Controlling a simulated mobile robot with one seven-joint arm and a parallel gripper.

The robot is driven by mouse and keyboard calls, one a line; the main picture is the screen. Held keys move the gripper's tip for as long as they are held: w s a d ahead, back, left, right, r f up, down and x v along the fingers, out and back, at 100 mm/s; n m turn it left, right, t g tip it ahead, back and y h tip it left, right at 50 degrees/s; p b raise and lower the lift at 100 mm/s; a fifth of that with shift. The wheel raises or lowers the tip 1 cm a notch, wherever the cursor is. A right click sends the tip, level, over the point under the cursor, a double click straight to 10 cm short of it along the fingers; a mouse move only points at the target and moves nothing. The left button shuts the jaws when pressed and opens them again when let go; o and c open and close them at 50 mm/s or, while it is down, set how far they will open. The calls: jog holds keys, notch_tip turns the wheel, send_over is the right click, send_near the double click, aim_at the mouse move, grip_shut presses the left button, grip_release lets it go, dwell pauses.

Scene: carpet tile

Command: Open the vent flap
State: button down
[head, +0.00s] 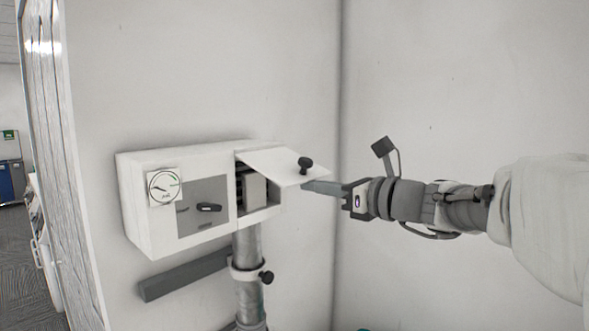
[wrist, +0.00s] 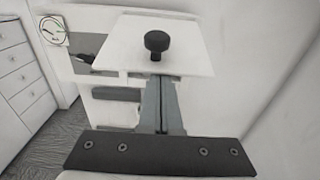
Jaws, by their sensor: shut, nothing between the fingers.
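The vent flap (head: 275,163) is a white panel with a black knob (head: 305,163), on the right part of a white wall box (head: 140,205). It is swung up and out from its top edge, and the opening (head: 258,192) below it shows dark slats and a pale block. In the wrist view the flap (wrist: 190,52) and its knob (wrist: 157,43) are ahead. My gripper (head: 308,186) is shut and empty, with its fingertips at the flap's free lower edge, below the knob. The fingers (wrist: 160,85) reach to or under that edge; I cannot tell whether they touch it.
A round gauge (head: 164,187) and a grey panel with a black handle (head: 209,207) are on the box's left part. A pipe (head: 248,290) with a clamp knob (head: 266,277) runs below, beside a dark bar (head: 185,275). A wall corner is behind my arm.

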jog(key=shift+s+d+r+p, duration=0.1)
jog(key=shift+s+r+p, duration=0.05)
jog(key=shift+r+p, duration=0.7)
jog(key=shift+s+d+r+p, duration=0.1)
jog(key=shift+r+p, duration=0.45)
jog(key=shift+r, duration=0.15)
jog(key=shift+s+d+r+p, duration=0.1)
jog(key=shift+r+p, duration=0.45)
jog(key=shift+r, duration=0.15)
